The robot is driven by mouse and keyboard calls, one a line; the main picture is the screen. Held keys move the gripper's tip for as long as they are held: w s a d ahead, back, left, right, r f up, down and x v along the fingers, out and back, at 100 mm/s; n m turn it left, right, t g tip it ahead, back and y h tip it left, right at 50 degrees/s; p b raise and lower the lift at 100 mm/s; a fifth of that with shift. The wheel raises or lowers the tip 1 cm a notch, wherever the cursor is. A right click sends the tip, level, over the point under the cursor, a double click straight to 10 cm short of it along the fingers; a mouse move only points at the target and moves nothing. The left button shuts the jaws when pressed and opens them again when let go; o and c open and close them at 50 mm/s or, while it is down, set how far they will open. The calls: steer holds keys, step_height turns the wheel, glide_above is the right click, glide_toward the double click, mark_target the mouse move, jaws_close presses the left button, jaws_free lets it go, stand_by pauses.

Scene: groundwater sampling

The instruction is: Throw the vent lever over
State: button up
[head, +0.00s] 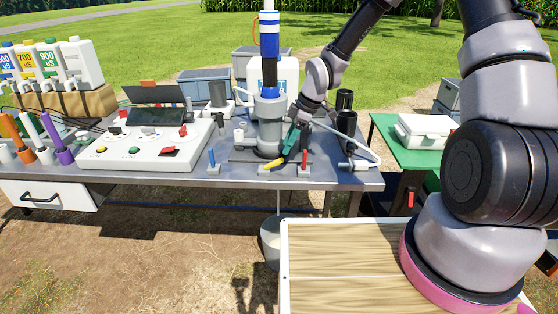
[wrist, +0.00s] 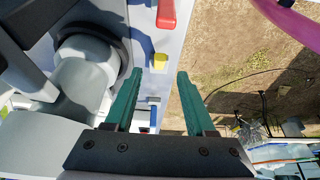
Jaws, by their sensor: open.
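A short yellow-ended lever (head: 274,163) sticks out at the front of the grey metal cylinder on the bench. In the wrist view its yellow end (wrist: 160,60) lies just ahead of my fingertips, roughly between them. A red upright lever (head: 304,160) stands to its right, and a blue upright lever (head: 211,158) to its left. No label shows which one is the vent lever. My gripper (head: 286,149), with teal fingers, is open and empty, close to the yellow end. The wrist view shows the gap between the fingers (wrist: 158,75). I cannot tell whether they touch the lever.
A grey cylinder (head: 270,122) with a blue-and-white column stands behind the gripper. A white control panel (head: 140,145) sits left. Black cylinders (head: 346,122) and a pale pipe stand right. A bucket (head: 270,245) hangs or stands below the bench's front edge.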

mark_target(280, 159)
steer(key=x, duration=0.7)
steer(key=shift+f, duration=0.2)
jaws_close()
stand_by(1.1)
